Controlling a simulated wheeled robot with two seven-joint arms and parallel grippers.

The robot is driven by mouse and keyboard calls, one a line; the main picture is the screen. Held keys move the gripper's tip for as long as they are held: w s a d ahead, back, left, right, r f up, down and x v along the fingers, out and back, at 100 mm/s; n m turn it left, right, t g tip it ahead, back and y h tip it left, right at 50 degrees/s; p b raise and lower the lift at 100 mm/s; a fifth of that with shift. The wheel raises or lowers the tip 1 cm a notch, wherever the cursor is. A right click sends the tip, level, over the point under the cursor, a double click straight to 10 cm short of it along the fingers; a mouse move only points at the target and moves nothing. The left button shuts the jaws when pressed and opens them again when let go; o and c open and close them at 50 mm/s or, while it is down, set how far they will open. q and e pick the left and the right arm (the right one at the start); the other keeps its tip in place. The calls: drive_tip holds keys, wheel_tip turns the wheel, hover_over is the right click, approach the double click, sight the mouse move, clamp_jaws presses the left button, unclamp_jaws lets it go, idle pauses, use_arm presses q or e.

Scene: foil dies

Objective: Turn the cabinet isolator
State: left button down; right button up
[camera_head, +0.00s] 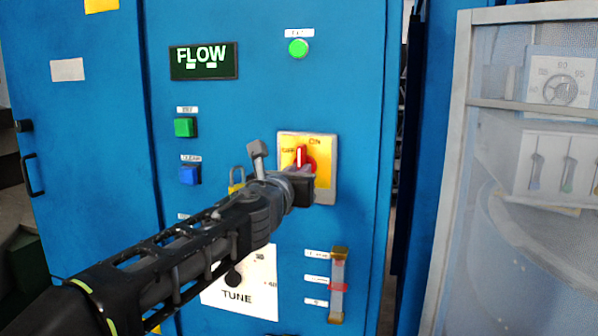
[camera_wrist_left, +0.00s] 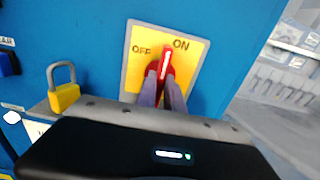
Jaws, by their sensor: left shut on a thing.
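The cabinet isolator is a red handle (camera_wrist_left: 165,66) on a yellow plate (camera_wrist_left: 137,60) with OFF at its left and ON at its upper right. In the left wrist view the handle's white-marked end points up toward ON, leaning slightly right. My left gripper (camera_wrist_left: 164,92) is shut on the red handle, one finger on each side of it. In the head view the isolator plate (camera_head: 327,180) is on the blue cabinet (camera_head: 355,100), and my left gripper (camera_head: 305,172) covers its lower part. My right gripper is in neither view.
A yellow padlock (camera_wrist_left: 64,96) is left of the isolator. Green (camera_head: 185,127) and blue (camera_head: 189,174) buttons, a FLOW display (camera_head: 204,61) and a sight gauge (camera_head: 337,285) are on the cabinet. A mesh-fronted enclosure (camera_head: 455,150) stands at the right.

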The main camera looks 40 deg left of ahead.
use_arm(q)
drive_tip(key=shift+f, duration=0.15)
idle(0.3)
drive_tip(key=c, duration=1.5)
unclamp_jaws()
drive_tip(key=shift+o, duration=0.2)
drive_tip(key=shift+s, duration=0.1)
drive_tip(key=p+v, duration=0.1)
drive_tip(key=v, duration=0.6)
drive_tip(key=shift+s+d, duration=0.15)
drive_tip(key=shift+s, duration=0.15)
